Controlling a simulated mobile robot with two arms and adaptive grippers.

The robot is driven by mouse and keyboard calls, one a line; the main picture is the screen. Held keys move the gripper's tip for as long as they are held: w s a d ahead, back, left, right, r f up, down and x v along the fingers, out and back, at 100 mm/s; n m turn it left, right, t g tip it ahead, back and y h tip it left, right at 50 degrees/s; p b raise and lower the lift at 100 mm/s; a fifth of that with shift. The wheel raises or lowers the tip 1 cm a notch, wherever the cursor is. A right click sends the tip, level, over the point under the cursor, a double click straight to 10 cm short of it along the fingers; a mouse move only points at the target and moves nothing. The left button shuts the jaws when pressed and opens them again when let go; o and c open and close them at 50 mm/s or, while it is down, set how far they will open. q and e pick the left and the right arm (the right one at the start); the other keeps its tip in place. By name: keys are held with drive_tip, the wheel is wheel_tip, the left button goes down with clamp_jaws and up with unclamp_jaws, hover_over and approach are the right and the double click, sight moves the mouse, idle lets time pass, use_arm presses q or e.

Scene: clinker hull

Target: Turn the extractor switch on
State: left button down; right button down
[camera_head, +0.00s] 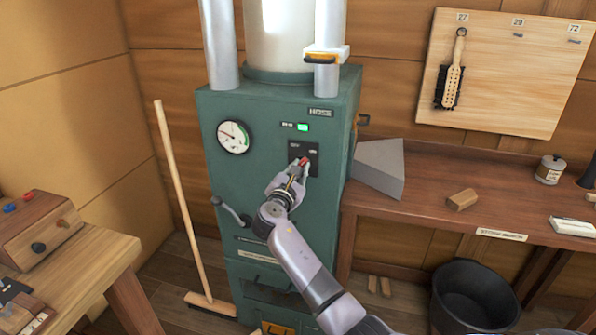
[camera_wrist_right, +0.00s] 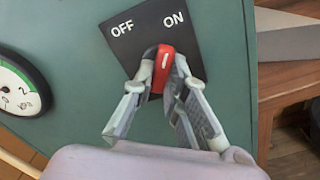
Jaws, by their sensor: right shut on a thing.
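The extractor switch is a red handle (camera_wrist_right: 162,66) on a black plate (camera_wrist_right: 122,45) marked OFF on the left and ON on the right. The plate (camera_head: 312,150) is on the front of a green cabinet (camera_head: 215,175). My right gripper (camera_head: 298,168) reaches up to it from below. In the right wrist view its fingertips (camera_wrist_right: 162,72) are closed around the red handle, one on each side. The handle stands near the middle of the plate, below and between the two words; its exact setting is hard to tell. My left gripper is not in view.
A green lamp (camera_head: 302,127) glows above the plate. A round gauge (camera_head: 233,137) and a crank handle (camera_head: 230,211) are on the cabinet's left. A broom (camera_head: 180,200) leans at the left. A workbench (camera_head: 430,180) with a grey wedge (camera_head: 380,168) adjoins the right side.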

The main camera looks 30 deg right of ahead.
drive_tip(key=c, duration=1.6)
unclamp_jaws()
drive_tip(key=shift+a, duration=0.1)
drive_tip(key=v, duration=1.2)
drive_tip(key=shift+f, duration=0.1)
